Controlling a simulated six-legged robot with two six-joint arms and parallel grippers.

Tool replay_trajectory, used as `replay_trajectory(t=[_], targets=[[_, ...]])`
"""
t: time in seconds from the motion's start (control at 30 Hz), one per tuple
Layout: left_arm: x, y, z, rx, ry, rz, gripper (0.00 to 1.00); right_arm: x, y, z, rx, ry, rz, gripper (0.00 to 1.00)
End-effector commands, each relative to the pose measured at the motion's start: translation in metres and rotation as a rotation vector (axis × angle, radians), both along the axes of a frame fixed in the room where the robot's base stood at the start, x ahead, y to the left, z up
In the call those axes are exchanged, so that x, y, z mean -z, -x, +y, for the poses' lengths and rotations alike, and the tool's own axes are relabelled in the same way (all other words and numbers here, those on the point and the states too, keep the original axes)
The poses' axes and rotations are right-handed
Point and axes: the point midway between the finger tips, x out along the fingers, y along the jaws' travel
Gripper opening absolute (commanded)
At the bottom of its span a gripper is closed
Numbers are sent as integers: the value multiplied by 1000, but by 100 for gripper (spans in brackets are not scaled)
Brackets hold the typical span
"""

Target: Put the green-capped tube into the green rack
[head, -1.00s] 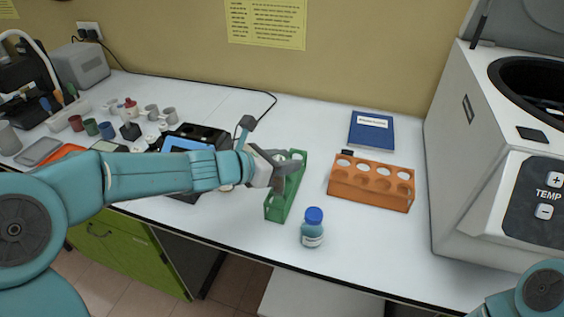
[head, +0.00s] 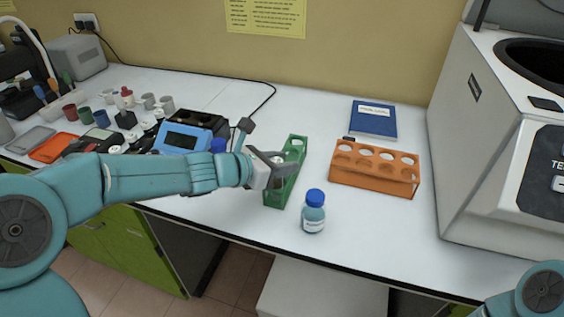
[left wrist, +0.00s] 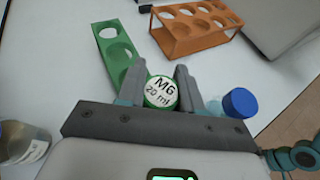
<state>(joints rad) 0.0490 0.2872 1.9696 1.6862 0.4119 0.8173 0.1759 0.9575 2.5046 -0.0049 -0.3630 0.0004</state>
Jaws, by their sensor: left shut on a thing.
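My left gripper (head: 279,163) is at the green rack (head: 279,192) in the head view, covering part of its middle. In the left wrist view its two fingers (left wrist: 161,87) are closed around the green-capped tube (left wrist: 161,92), whose round cap has a green rim and a white top reading "MG 20 ml". The green rack (left wrist: 107,40) lies just beyond and left of the tube there, with empty round holes showing. The tube's body is hidden below the cap, so I cannot tell whether it is in a hole. My right gripper is out of view.
An orange rack (head: 374,179) stands right of the green rack, with a blue book (head: 373,122) behind it. A blue-capped bottle (head: 314,213) stands near the front edge. A large machine (head: 478,150) fills the right.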

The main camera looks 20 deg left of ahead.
Motion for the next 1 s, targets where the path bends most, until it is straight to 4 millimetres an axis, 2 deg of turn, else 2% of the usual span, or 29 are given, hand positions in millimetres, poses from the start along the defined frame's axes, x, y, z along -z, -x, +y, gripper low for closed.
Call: replay_trajectory(t=[0.03,0.07,0.1,0.13,0.43,0.57,1.0], targets=[[0,0,0,0,0,0,6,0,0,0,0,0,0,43],[0,0,0,0,0,0,45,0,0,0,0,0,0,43],[0,0,0,0,0,0,58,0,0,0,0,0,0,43],[0,0,0,0,0,0,65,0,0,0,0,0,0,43],[-1,1,1,0,0,0,65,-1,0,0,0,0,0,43],[-7,10,8,-1,0,-3,65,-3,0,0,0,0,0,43],[-51,93,67,-6,-1,-2,65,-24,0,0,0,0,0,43]])
